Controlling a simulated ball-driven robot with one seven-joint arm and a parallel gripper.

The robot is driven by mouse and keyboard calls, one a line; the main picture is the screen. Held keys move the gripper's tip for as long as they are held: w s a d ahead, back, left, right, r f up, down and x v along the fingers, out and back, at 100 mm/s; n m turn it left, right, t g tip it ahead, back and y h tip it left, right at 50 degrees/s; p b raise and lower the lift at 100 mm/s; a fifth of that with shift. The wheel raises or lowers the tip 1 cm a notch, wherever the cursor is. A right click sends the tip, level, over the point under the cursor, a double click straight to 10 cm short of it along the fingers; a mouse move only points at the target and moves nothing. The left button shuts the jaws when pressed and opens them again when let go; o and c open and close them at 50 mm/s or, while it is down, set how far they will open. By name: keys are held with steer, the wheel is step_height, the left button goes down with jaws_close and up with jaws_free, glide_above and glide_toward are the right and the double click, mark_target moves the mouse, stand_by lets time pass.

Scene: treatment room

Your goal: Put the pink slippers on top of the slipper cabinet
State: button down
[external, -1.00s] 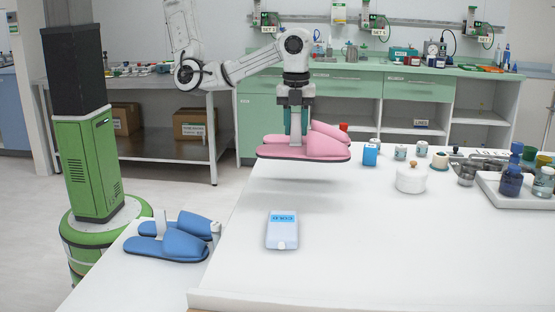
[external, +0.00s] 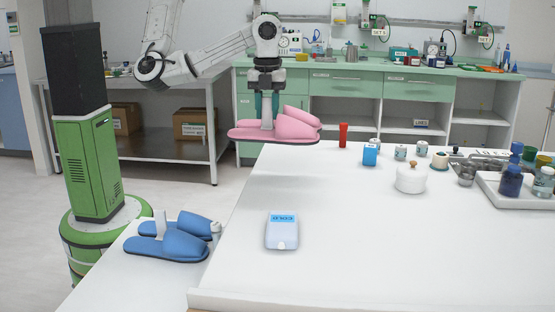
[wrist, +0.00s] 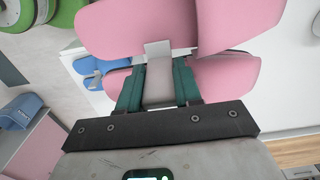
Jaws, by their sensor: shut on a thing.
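The pink slippers (external: 290,127) hang in the air as a pair, soles level, at the left far edge of the big white table. My gripper (external: 266,108) points down and is shut on a light piece between the slippers. In the wrist view, the slippers (wrist: 140,22) lie on both sides of my gripper (wrist: 158,78), which closes on a grey block. A low white top (external: 120,278), probably the slipper cabinet, is at the lower left. A pair of blue slippers (external: 170,240) lies on it; its front is hidden in the external view.
The low top has bare room in front of the blue slippers.

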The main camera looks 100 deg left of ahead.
mark_target(251, 135)
steer(key=s+d+f+b, duration=0.1)
steer(key=d, duration=0.1)
steer(key=s+d+f+b, duration=0.1)
steer(key=d, duration=0.1)
steer(key=s+d+f+b, duration=0.1)
steer(key=d, duration=0.1)
steer(key=shift+s+d, duration=0.1)
steer(key=shift+d, duration=0.25)
steer(key=s+d+f+b, duration=0.4)
steer(key=s+d, duration=0.2)
steer(key=s, duration=0.3)
steer(key=s+d+f+b, duration=0.35)
steer(key=s+d, duration=0.35)
steer(key=s, duration=0.3)
steer(key=s+d+f+b, duration=0.35)
steer(key=s+d, duration=0.25)
steer(key=s, duration=0.3)
steer(key=shift+m, duration=0.3)
steer(key=w+d+f+b, duration=0.2)
steer(key=d+f+b, duration=0.1)
steer(key=d, duration=0.1)
steer(key=w+d+f+b, duration=0.2)
steer(key=d+f+b, duration=0.1)
steer(key=d+b, duration=0.1)
steer(key=w+d+f+b, duration=0.3)
steer(key=f+b, duration=0.1)
steer(key=shift+d, duration=0.4)
steer(key=shift+a+f, duration=0.1)
steer(key=shift+f, duration=1.25)
steer(key=shift+f, duration=0.15)
